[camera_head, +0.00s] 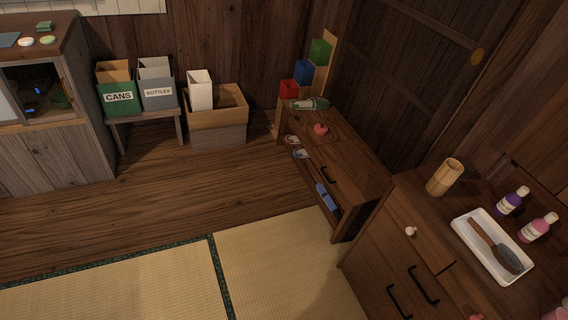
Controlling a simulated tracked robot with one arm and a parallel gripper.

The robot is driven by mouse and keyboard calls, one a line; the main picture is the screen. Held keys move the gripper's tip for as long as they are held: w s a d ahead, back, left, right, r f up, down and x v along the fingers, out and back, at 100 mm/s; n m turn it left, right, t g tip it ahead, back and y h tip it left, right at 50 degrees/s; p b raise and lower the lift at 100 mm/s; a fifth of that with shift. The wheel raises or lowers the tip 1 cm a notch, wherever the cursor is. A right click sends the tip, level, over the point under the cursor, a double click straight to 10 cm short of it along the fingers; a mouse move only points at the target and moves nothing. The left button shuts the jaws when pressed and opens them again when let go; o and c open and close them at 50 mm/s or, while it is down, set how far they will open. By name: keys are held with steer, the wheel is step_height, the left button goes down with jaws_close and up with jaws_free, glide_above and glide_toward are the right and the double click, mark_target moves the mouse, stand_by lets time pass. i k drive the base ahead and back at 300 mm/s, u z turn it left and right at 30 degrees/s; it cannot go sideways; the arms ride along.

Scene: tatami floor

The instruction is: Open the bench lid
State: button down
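A low dark wooden bench (345,153) runs along the right wall, between the back corner and a chest of drawers. Its top lies flat and looks shut. A dark handle (327,175) shows near its front edge. A green and grey item (309,103) and a small red round thing (320,129) lie on the bench top. Shoes (299,153) and a blue item (326,197) show in the open space below. My gripper is not in view.
A chest of drawers (395,240) stands close at the right, bearing a tray (462,226), a wooden cup (444,177) and bottles (512,201). Bins (118,98), a wooden crate (218,136) and a cabinet (50,155) stand at back left. The tatami floor (280,265) is clear.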

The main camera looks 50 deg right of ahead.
mark_target(360, 179)
steer(key=u, duration=0.35)
steer(key=k, duration=1.6)
steer(key=z, duration=1.3)
steer(key=i, duration=1)
steer(key=z, duration=0.1)
